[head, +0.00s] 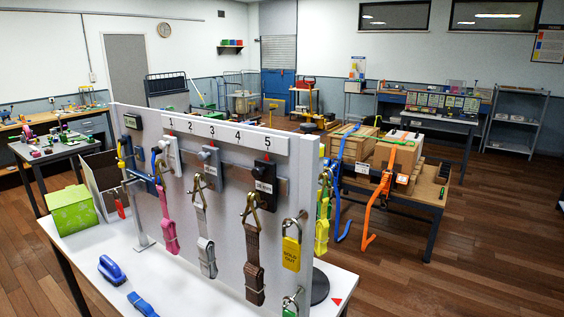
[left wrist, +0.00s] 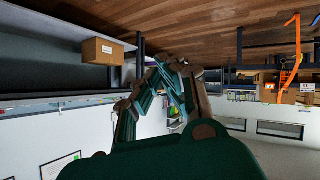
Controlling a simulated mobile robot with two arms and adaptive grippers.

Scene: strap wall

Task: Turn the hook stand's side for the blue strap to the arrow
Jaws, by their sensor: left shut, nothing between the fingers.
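A dark round base (head: 320,287) shows partly behind the right end of the strap panel (head: 228,240). It may belong to the hook stand, but the panel hides most of it. A small red arrow (head: 337,301) lies on the white table beside this base. A yellow strap (head: 322,228) hangs near the panel's right edge. A blue strap (head: 345,185) hangs from the crates on the bench behind, and another blue strap piece (head: 141,304) lies on the front table. My left gripper (left wrist: 172,68) is shut and empty in the left wrist view. Neither gripper shows in the head view.
The panel carries numbered hooks with pink, grey and brown straps and a yellow padlock (head: 291,253). A green box (head: 72,210) and a blue brush-like object (head: 111,270) stand on the white table. The wooden floor at the right is clear.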

